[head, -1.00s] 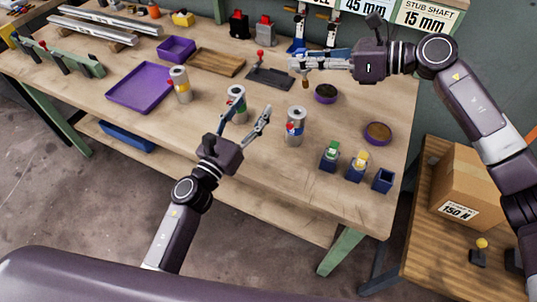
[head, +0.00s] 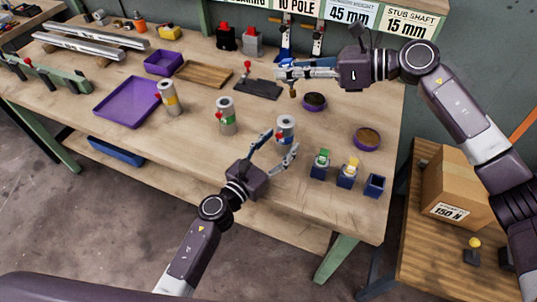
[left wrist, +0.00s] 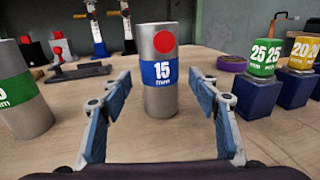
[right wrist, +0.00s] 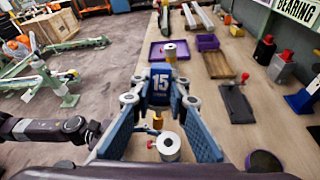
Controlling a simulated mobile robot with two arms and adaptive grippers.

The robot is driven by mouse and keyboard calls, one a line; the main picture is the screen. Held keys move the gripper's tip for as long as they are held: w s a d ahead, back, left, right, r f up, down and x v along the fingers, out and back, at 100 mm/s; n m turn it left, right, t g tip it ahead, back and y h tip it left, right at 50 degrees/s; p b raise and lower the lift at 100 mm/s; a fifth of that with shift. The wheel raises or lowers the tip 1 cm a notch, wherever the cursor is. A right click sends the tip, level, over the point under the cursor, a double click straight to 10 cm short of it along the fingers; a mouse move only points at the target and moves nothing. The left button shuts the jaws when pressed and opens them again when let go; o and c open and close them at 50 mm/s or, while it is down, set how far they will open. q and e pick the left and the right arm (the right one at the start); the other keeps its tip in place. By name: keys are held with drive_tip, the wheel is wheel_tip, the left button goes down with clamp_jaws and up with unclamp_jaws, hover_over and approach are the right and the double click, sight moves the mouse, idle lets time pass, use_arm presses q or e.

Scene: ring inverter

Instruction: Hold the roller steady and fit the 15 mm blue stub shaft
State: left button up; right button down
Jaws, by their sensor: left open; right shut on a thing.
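The steel roller with the blue "15 mm" band (left wrist: 158,75) stands upright on the bench, a red dot on its side; it also shows in the head view (head: 286,131). My left gripper (head: 282,142) is open in front of it, fingertips towards its two sides, with gaps visible on both sides in the left wrist view. My right gripper (head: 284,71) is shut on the blue stub shaft marked 15 (right wrist: 160,86), held above the back of the bench, left of the arm. Its pin is partly hidden by the fingers.
Rollers with green (head: 225,116) and yellow (head: 168,98) bands stand to the left. Green (head: 322,158) and yellow (head: 349,168) stub shafts sit in blue holders, beside an empty holder (head: 375,186). Round purple dishes (head: 314,101) and a dark fixture with red knob (head: 258,88) lie behind.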

use_arm(q)
drive_tip(key=shift+x, duration=1.4)
clamp_jaws()
use_arm(e)
drive_tip(key=shift+s+a+f+y, duration=0.25)
drive_tip(key=shift+a+f+y, duration=0.05)
drive_tip(key=shift+a+y, duration=0.2)
drive_tip(key=shift+f+n+t, duration=0.15)
drive_tip(key=shift+n+t, duration=0.15)
drive_tip(key=shift+t, duration=0.1)
drive_tip(key=shift+d+f+t+y, duration=0.2)
drive_tip(key=shift+f+t+y, duration=0.1)
drive_tip(key=shift+t+y, duration=0.3)
drive_tip(key=shift+w+d+f+t, duration=0.1)
drive_tip(key=shift+d+f+t, duration=0.1)
drive_tip(key=shift+d+t, duration=0.35)
drive_tip(key=shift+a, duration=0.15)
